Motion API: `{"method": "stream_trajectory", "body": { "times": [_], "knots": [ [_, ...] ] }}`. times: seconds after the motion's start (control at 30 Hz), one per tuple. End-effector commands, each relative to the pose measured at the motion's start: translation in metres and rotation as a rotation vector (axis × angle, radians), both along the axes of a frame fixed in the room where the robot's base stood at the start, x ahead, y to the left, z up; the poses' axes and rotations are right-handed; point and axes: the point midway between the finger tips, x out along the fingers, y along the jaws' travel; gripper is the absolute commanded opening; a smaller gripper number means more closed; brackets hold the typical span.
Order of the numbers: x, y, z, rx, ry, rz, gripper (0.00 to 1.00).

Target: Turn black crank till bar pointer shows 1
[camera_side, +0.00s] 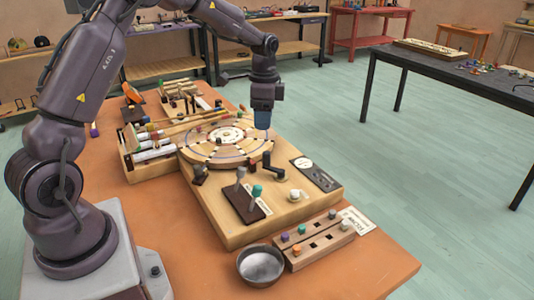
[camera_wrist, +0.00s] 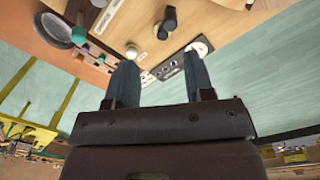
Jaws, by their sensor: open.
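The black crank (camera_side: 271,170) stands on the wooden board (camera_side: 232,232), in front of the round wooden disc (camera_side: 207,157) in the side view. The crank (camera_wrist: 167,22) also shows near the top of the wrist view, beyond my fingertips. A black panel (camera_side: 318,176) with a white dial (camera_side: 302,163) lies right of the crank; the dial also shows in the wrist view (camera_wrist: 198,47). The bar pointer and its number are too small to read. My gripper (camera_side: 263,129) points down above the disc's right edge, apart from the crank. In the wrist view its fingers (camera_wrist: 160,60) are open and empty.
Upright levers (camera_side: 248,198) and a white knob (camera_side: 295,195) stand in front of the crank. A metal bowl (camera_side: 261,264) and a peg block (camera_side: 318,240) are at the table's front. A box of sticks (camera_side: 140,170) lies left of the disc.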

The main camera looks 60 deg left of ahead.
Motion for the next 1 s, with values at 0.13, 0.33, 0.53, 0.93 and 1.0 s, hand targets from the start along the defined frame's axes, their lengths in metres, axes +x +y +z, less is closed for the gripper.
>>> {"method": "stream_trajectory", "body": {
  "times": [0.13,0.33,0.53,0.93,1.0],
  "knots": [
    [0.014,0.005,0.016,0.016,-0.038,-0.169,0.48],
    [0.012,0.004,0.009,0.012,-0.028,-0.25,0.48],
    [0.011,0.003,-0.022,0.01,-0.024,-0.248,0.48],
    [0.012,0.004,-0.098,0.012,-0.027,-0.246,0.48],
    [0.012,0.004,-0.105,0.012,-0.027,-0.246,0.48]
  ]
}}
